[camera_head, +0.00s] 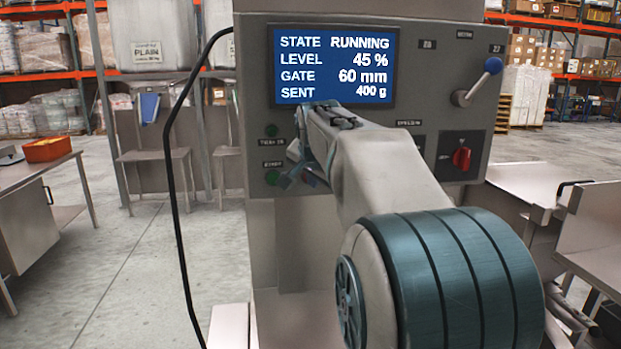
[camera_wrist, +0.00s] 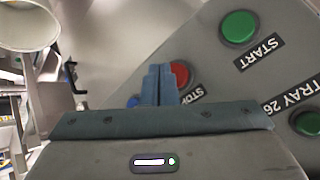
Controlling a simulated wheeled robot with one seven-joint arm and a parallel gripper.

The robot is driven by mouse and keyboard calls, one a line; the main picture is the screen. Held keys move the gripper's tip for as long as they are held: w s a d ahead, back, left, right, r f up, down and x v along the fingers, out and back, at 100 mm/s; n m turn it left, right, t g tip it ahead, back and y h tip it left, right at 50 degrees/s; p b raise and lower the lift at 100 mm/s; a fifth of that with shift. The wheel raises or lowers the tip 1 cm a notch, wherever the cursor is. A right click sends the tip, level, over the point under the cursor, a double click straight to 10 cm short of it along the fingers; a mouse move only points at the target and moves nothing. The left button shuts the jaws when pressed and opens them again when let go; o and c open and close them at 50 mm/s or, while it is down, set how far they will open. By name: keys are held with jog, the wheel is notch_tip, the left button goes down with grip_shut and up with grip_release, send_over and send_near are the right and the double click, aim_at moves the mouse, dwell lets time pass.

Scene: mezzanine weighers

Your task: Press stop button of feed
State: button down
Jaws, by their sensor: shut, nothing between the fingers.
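The feed control panel (camera_head: 400,150) faces me, with a blue screen (camera_head: 333,65) reading STATE RUNNING, LEVEL 45 %, GATE 60 mm, SENT 400 g. In the wrist view, the red button (camera_wrist: 181,75) labelled STOP sits just right of my gripper's fingertips (camera_wrist: 158,68), partly covered by them. I cannot tell whether they touch it. My gripper (camera_head: 287,181) is shut and empty, low on the panel's left side. The green START button (camera_wrist: 239,28) also shows left of my gripper in the head view (camera_head: 272,177). My arm and gripper mostly hide the stop button there.
A green TRAY 26 button (camera_wrist: 307,122) is near START. A red rotary knob (camera_head: 461,158) and a blue-tipped lever (camera_head: 478,80) are on the panel's right. A black cable (camera_head: 177,180) hangs at its left. An orange tray (camera_head: 47,149) sits on the left bench.

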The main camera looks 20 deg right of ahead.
jog(key=shift+w, duration=0.1)
jog(key=shift+w+d, duration=0.1)
jog(key=shift+w, duration=0.2)
jog(key=shift+w+d+p, duration=0.15)
jog(key=shift+w+p, duration=0.25)
dwell(0.7)
jog(key=shift+s, duration=0.1)
jog(key=shift+s+a+b, duration=0.25)
jog(key=shift+s+b, duration=0.2)
jog(key=shift+s, duration=0.25)
jog(key=shift+s, duration=0.1)
jog(key=s+b, duration=0.1)
jog(key=s, duration=0.1)
jog(key=s+a+b, duration=0.1)
jog(key=s, duration=0.1)
jog(key=shift+s+a, duration=0.2)
jog(key=shift+s, duration=0.1)
